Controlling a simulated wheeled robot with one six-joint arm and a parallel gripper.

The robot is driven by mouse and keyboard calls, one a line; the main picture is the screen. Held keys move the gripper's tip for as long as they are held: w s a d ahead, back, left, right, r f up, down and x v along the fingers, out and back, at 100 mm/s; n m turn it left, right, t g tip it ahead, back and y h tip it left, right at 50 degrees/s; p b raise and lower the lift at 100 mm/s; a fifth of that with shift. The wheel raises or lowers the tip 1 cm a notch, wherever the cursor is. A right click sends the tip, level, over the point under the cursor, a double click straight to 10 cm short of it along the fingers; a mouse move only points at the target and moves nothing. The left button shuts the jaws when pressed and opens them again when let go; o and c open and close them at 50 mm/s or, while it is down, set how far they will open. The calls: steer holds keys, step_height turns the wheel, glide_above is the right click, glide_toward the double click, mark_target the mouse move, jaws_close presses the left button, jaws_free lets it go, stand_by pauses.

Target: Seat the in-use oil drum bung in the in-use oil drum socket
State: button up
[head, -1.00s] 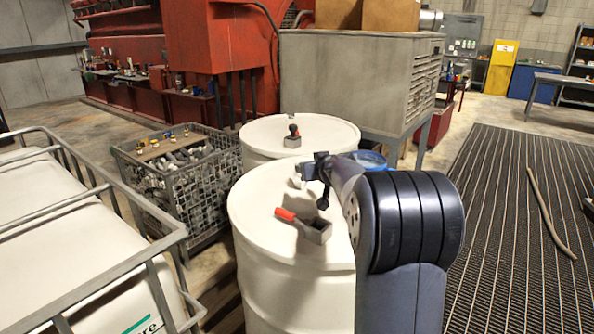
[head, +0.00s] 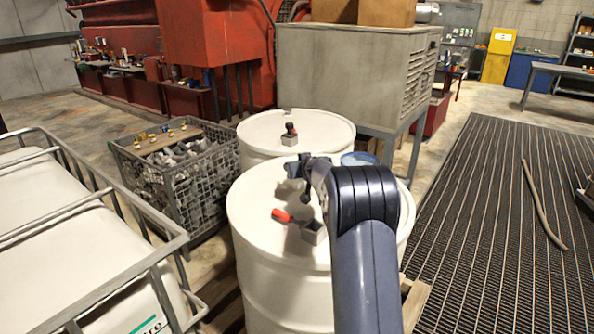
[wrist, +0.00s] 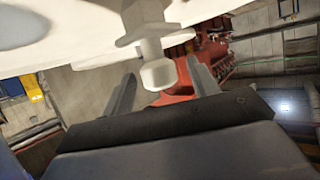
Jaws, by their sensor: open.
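My gripper (head: 298,182) is open, low over the far part of the near white drum (head: 262,190). In the wrist view, which looks upside down, a pale fitting with a flange and rounded end (wrist: 158,73) shows between the open fingers (wrist: 160,84); contact cannot be told. A red-handled piece (head: 282,215) lies on the near drum, by a small grey square socket (head: 313,233). The far white drum (head: 258,131) carries a similar grey block (head: 289,140) with a dark knob upright in it. Which piece is the in-use bung is not clear.
A wire crate of parts (head: 185,180) stands left of the drums, and a white caged tank (head: 60,240) is at the front left. A grey cabinet (head: 340,75) stands behind. A dark slatted mat (head: 480,240) covers the floor at right, with a hose (head: 540,205) on it.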

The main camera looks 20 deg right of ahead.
steer(key=shift+w+f, duration=0.25)
steer(key=shift+w, duration=0.3)
steer(key=c, duration=1)
steer(key=shift+c, duration=0.5)
steer(key=shift+r, duration=0.1)
